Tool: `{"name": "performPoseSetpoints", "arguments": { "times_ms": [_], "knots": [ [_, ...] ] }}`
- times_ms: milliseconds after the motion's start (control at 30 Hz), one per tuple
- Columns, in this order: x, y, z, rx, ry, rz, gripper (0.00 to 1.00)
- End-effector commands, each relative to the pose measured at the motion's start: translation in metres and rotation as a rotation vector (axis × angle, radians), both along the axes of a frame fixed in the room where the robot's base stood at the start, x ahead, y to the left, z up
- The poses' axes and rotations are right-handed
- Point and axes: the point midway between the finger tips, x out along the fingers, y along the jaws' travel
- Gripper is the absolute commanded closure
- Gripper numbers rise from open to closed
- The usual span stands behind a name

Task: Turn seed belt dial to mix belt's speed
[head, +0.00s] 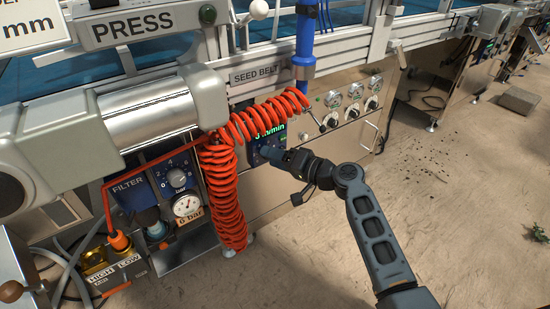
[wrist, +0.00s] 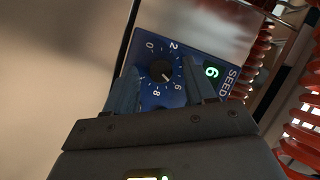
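The seed belt dial (wrist: 162,71) is a round black knob on a blue panel (wrist: 216,55) marked with numbers from 0 to 8. Its white mark points toward the 6, and a green display (wrist: 212,71) beside it reads 6. In the head view the panel (head: 255,157) sits below the SEED BELT label, and my gripper hides the knob. Green text ending in "m/min" (head: 270,133) shows above it, partly covered by the orange hose. My gripper (wrist: 159,66) is open, its fingers on either side of the knob; contact cannot be told. It also shows in the head view (head: 270,153).
A coiled orange hose (head: 226,195) hangs close to the left of the panel. Several small knobs (head: 352,115) sit to the right. A filter unit with a gauge (head: 187,206) is at lower left. The mix belt's speed cannot be identified.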

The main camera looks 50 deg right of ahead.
Motion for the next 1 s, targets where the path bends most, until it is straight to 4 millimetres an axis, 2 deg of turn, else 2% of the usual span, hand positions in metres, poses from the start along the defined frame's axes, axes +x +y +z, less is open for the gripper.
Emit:
{"name": "performPoseSetpoints", "arguments": {
  "times_ms": [267,700,1000],
  "knots": [
    [-0.004,0.000,0.001,0.001,0.001,-0.001,0.45],
    [-0.066,-0.007,0.011,0.002,0.001,-0.002,0.45],
    [-0.077,-0.007,0.012,-0.001,0.000,0.000,0.45]
  ]
}}
